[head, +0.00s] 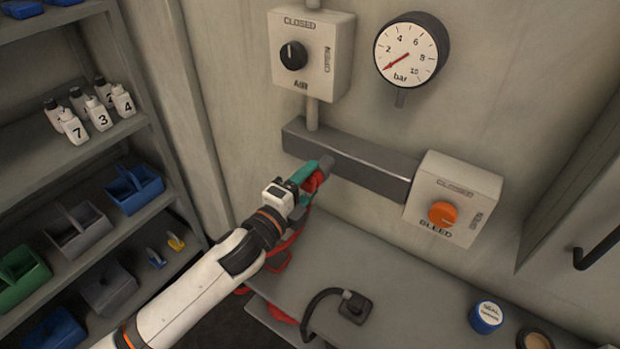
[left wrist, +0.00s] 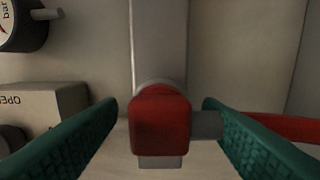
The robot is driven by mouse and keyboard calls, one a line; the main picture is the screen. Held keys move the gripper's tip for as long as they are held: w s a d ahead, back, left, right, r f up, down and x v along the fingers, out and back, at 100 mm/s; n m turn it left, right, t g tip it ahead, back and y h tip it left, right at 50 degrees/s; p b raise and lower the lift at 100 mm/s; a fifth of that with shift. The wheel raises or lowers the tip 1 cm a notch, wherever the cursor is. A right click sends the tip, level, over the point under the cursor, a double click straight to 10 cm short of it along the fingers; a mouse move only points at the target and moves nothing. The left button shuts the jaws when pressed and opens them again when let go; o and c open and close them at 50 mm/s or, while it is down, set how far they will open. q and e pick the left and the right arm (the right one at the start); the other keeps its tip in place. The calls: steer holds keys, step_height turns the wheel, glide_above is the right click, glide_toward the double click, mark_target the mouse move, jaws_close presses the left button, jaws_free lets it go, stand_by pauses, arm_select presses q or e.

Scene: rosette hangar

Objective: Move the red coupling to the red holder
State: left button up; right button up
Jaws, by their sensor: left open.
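The red coupling (head: 314,182) is at the grey block on the wall, partly hidden by my gripper in the head view. In the left wrist view the red coupling (left wrist: 160,118) sits between the two green fingers, with a gap on each side. A grey stub and a red hose (left wrist: 282,126) lead off to its right. My left gripper (head: 307,178) is open around the coupling, not closed on it. I cannot make out a red holder in either view. My right gripper is not in view.
The grey block (head: 375,172) runs along the wall between the AIR switch box (head: 313,55) and the BLEED box (head: 453,200). A gauge (head: 408,52) hangs above. Red hose (head: 280,258) hangs below my gripper. A bench (head: 400,285) lies below; shelves (head: 85,145) stand left.

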mark_target(305, 186)
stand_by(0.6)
arm_select(q)
steer(key=c, duration=1.3)
steer(key=shift+s+p, duration=0.1)
steer(key=shift+p, duration=0.2)
steer(key=shift+s+a, duration=0.2)
steer(key=shift+a, duration=0.05)
steer(key=shift+s+a+r, duration=0.1)
steer(key=shift+s+a, duration=0.35)
steer(key=shift+s, duration=0.15)
steer(key=shift+p+v, duration=0.5)
steer(key=shift+v, duration=1.35)
